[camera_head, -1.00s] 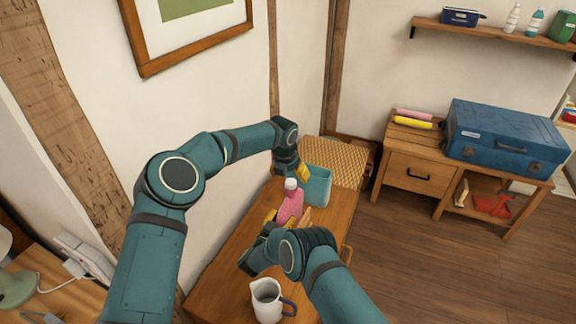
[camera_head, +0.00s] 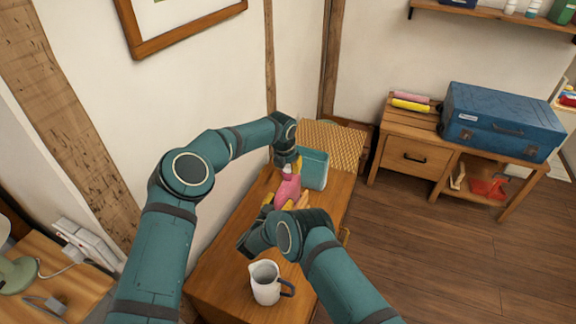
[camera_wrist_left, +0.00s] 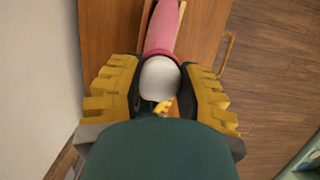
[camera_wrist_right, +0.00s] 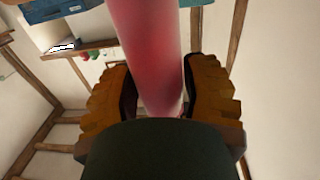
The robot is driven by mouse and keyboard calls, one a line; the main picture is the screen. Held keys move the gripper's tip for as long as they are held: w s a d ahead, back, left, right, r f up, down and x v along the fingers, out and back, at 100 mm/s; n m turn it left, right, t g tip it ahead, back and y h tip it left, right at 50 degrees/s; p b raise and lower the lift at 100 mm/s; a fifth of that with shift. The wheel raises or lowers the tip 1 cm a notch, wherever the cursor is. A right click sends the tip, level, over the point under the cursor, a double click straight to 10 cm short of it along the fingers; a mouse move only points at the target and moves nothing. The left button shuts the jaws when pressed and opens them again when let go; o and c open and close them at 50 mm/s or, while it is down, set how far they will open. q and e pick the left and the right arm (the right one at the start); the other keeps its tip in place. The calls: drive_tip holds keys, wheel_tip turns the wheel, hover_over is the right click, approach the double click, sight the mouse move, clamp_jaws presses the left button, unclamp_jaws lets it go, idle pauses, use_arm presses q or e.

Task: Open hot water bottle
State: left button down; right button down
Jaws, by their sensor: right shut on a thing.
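The hot water bottle (camera_head: 288,190) is pink and stands above the wooden cabinet (camera_head: 225,270) in the head view. Its pink body also shows in the left wrist view (camera_wrist_left: 163,30) and in the right wrist view (camera_wrist_right: 150,50). Its white cap (camera_wrist_left: 159,78) is between the fingers of my left gripper (camera_wrist_left: 160,88), which is open around it with narrow gaps. In the head view my left gripper (camera_head: 291,164) partly hides the cap. My right gripper (camera_wrist_right: 158,92) is shut on the bottle's body; in the head view my right wrist partly hides this gripper.
A white jug (camera_head: 264,284) with a dark handle stands near the front of the cabinet. A teal container (camera_head: 315,171) stands close behind the bottle, with a woven surface (camera_head: 338,143) beyond. The wall is close on the left. A blue case (camera_head: 500,120) sits on a separate table.

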idle(0.3)
use_arm(q)
drive_tip(key=n+y, duration=0.1)
drive_tip(key=n, duration=0.2)
drive_tip(key=shift+d+n, duration=0.1)
drive_tip(key=shift+n, duration=0.2)
drive_tip(key=n+y, duration=0.1)
drive_tip(key=n, duration=0.2)
drive_tip(key=shift+n, duration=0.4)
drive_tip(key=n, duration=0.3)
drive_tip(key=n+y, duration=0.1)
drive_tip(key=n, duration=0.2)
drive_tip(key=shift+f+g+y, duration=0.1)
drive_tip(key=shift+g+y, duration=0.2)
drive_tip(key=n, duration=0.3)
drive_tip(key=shift+g, duration=0.3)
drive_tip(key=c, duration=0.7)
unclamp_jaws()
drive_tip(key=shift+c, duration=0.2)
